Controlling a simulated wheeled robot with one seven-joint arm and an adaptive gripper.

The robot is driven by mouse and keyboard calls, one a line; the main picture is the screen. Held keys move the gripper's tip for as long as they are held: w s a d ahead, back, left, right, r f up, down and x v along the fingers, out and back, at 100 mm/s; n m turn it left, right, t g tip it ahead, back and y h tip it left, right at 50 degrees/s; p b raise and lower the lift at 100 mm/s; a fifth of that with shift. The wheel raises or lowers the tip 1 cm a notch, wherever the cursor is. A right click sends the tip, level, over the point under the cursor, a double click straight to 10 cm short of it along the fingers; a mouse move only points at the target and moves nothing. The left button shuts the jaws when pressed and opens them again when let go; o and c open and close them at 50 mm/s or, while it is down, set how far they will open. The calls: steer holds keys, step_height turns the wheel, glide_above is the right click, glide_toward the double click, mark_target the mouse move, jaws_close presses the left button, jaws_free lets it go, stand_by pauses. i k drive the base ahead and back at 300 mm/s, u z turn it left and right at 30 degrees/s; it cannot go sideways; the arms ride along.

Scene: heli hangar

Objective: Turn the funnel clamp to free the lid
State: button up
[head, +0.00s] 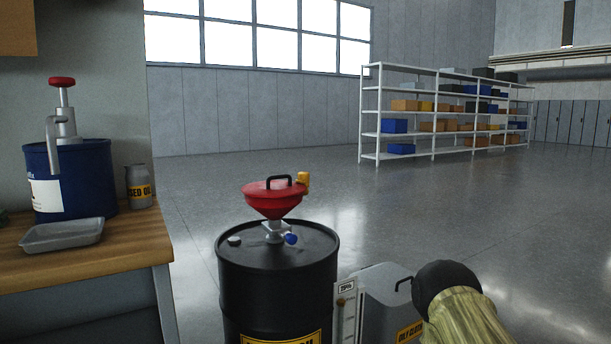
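The red funnel (273,203) stands upright on top of a black drum (277,275). Its red lid (258,190) has a black loop handle (279,180) and looks closed. The yellow funnel clamp (303,182) sits at the right edge of the lid, standing up at the rim. A blue knob (291,239) sticks out at the right of the grey fitting (275,230) under the funnel. My gripper is not in view. A black rounded part with an olive-yellow length at the lower right looks like my arm, apart from the funnel in the picture.
A grey container (385,295) with a black handle stands right of the drum. At left, a wooden bench (100,260) holds a blue pail (85,180) with a pump, a grey tray (62,234) and a can (138,187). Open floor lies behind, before a shelf rack (434,122).

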mark_target(303, 177)
steer(key=i, duration=0.35)
steer(key=k, duration=0.5)
steer(key=z, duration=1.65)
steer(key=i, duration=1.1)
steer(key=u, duration=2.6)
